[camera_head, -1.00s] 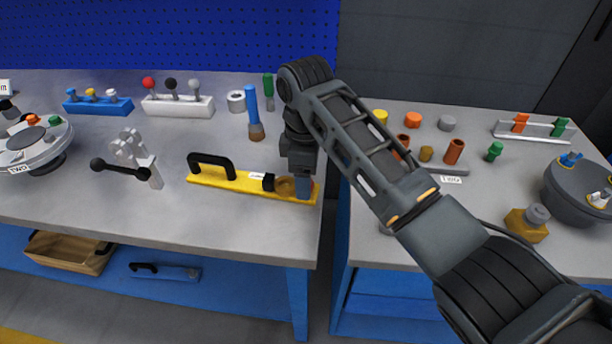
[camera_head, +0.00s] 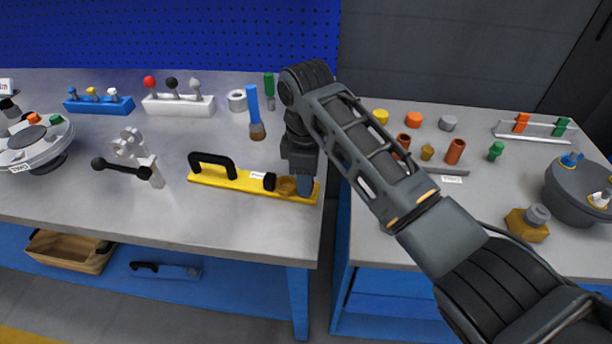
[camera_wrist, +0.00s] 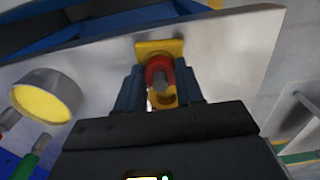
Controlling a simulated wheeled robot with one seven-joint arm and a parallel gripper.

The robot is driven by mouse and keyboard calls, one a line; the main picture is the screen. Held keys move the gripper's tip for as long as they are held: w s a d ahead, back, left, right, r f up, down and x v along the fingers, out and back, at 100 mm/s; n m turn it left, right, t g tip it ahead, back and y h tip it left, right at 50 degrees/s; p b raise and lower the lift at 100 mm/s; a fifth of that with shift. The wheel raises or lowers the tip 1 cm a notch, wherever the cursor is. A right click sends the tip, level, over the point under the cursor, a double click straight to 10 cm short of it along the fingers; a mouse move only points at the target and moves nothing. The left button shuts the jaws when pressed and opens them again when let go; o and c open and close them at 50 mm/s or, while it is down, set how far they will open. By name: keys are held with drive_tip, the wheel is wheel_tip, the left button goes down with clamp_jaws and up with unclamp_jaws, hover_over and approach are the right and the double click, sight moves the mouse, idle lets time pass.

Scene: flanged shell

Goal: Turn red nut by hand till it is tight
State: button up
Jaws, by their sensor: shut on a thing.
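The red nut (camera_wrist: 157,66) shows in the wrist view between my two fingers, around a grey stud (camera_wrist: 160,84) at the yellow fixture's end. My gripper (camera_wrist: 158,88) is shut on the nut, with one dark blue finger on each side. In the head view my gripper (camera_head: 304,186) points down over the right end of the yellow fixture (camera_head: 225,180), which has a black handle (camera_head: 212,161). The nut is hidden behind my gripper there. I cannot tell how far the nut sits along the stud.
A blue-handled brush (camera_head: 254,110) stands behind the fixture.

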drive_tip(key=shift+r+m+p, duration=0.25)
drive_tip(key=shift+m+p, duration=0.15)
drive_tip(key=shift+p, duration=0.3)
drive_tip(key=shift+m+p, duration=0.7)
drive_tip(key=shift+f+m, duration=0.2)
drive_tip(key=shift+m, duration=0.1)
drive_tip(key=o, duration=1.1)
drive_tip(key=shift+c, duration=0.2)
drive_tip(key=shift+r+b, duration=0.3)
drive_tip(key=shift+r, duration=3.6)
